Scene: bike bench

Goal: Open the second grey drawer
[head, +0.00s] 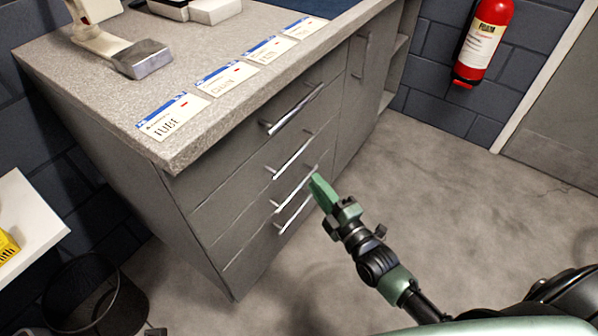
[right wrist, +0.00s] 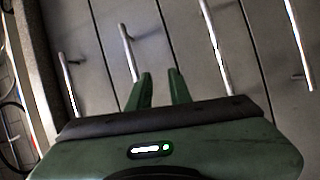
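The grey drawer unit (head: 215,213) has a column of drawers with silver bar handles, and all the fronts look shut and flush. The second drawer's handle (head: 290,157) lies below the top handle (head: 293,109). My right gripper (head: 318,188) is in front of the unit, its fingertips close to the right end of the third handle (head: 290,190) in the head view. In the right wrist view its two green fingers (right wrist: 161,88) are apart with nothing between them. Several handles, such as the one at far right (right wrist: 300,42), run past them there. My left gripper is not in view.
The speckled worktop (head: 160,80) holds several labelled cards (head: 172,117) and a metal-ended tool (head: 143,60). A wire bin (head: 82,292) stands at lower left beside a white table (head: 25,215). A red extinguisher (head: 484,42) hangs on the back wall. The floor right of the unit is clear.

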